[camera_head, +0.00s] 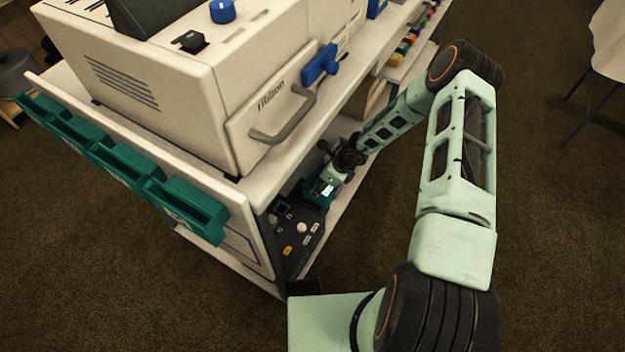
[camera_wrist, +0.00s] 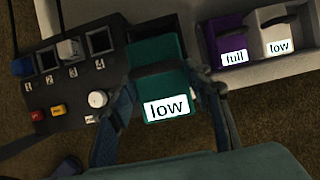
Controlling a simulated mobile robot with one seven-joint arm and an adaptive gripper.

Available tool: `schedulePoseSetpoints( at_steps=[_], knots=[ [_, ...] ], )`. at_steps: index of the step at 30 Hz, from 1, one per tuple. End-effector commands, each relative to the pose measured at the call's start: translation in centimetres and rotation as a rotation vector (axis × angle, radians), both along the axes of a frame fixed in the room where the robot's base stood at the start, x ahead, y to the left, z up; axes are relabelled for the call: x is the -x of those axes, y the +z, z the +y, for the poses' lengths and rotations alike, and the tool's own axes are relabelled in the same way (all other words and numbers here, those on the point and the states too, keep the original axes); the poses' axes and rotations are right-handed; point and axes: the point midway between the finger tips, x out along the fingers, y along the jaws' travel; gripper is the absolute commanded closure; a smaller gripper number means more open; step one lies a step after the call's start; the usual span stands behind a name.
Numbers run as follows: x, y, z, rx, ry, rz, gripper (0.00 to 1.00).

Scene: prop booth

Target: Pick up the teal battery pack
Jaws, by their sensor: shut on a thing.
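The teal battery pack (camera_wrist: 158,75) has a dark handle on top and a white label reading "low". In the wrist view it sits between the two fingers of my gripper (camera_wrist: 167,92), which is shut on it with a finger along each side. In the head view the pack (camera_head: 318,190) is a small teal patch at my gripper (camera_head: 333,177), inside the lower shelf of the cart. My gripper partly covers it there. I cannot tell whether the pack touches the surface below.
A black panel (camera_wrist: 60,108) with numbered sockets, buttons and a white knob (camera_wrist: 98,98) lies left of the pack. A purple pack (camera_wrist: 228,40) marked "full" and a white pack (camera_wrist: 275,30) marked "low" stand right. The cart's upper shelf (camera_head: 300,150) overhangs.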

Motion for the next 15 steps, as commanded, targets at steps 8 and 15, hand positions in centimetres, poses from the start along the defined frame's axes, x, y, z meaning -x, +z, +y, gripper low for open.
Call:
schedulePoseSetpoints(
  at_steps=[8, 15],
  knots=[
    [2.1, -0.1, -3.2, 0.001, 0.003, -0.002, 1.0],
    [4.9, 0.1, -7.4, -0.001, -0.003, 0.001, 1.0]
  ],
)
